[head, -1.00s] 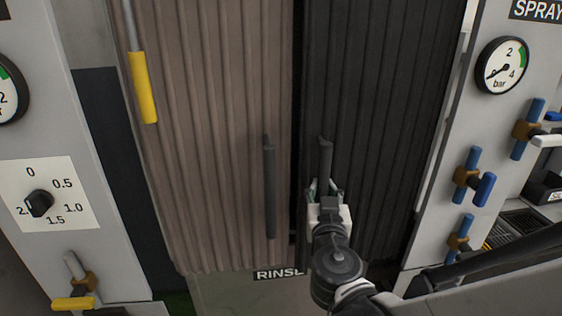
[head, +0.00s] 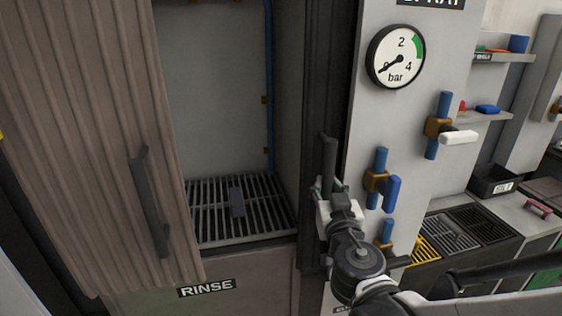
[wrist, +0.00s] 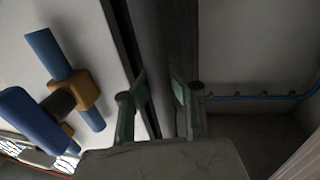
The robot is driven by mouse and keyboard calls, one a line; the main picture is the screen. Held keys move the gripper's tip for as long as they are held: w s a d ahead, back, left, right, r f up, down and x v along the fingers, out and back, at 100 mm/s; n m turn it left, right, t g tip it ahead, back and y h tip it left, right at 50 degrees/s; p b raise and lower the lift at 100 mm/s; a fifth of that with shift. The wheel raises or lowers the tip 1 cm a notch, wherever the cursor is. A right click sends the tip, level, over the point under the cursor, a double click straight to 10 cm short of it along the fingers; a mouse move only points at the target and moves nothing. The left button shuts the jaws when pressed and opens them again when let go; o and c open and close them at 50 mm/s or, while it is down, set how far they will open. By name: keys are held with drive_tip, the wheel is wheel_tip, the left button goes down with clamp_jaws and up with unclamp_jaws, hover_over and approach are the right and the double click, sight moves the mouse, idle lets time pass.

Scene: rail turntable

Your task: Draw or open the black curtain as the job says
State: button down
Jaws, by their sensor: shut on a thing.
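The black curtain (head: 322,75) is bunched into a narrow dark strip at the right side of the rinse booth opening. Its dark upright handle (head: 329,160) stands on its front. My gripper (head: 328,188) is shut on this handle, low on the bar. In the wrist view, the two fingertips (wrist: 160,95) sit on either side of a dark upright part, and the folded curtain is seen edge-on. The brown curtain (head: 85,110) hangs across the left part, with its own dark handle (head: 150,202).
The open booth shows a floor grate (head: 265,222) with a small grey block (head: 237,200) on it. A RINSE label (head: 207,288) is below. Right of my gripper, a panel carries a pressure gauge (head: 396,56) and blue valves (head: 376,180) close by.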

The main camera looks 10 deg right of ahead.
drive_tip(key=shift+d, duration=0.15)
drive_tip(key=c, duration=1.5)
unclamp_jaws()
drive_tip(key=shift+d, duration=0.15)
drive_tip(key=shift+c, duration=0.2)
drive_tip(key=shift+s+a, duration=0.2)
drive_tip(key=shift+s, duration=0.5)
drive_tip(key=s+a, duration=0.1)
drive_tip(key=s, duration=0.9)
drive_tip(key=shift+s, duration=0.25)
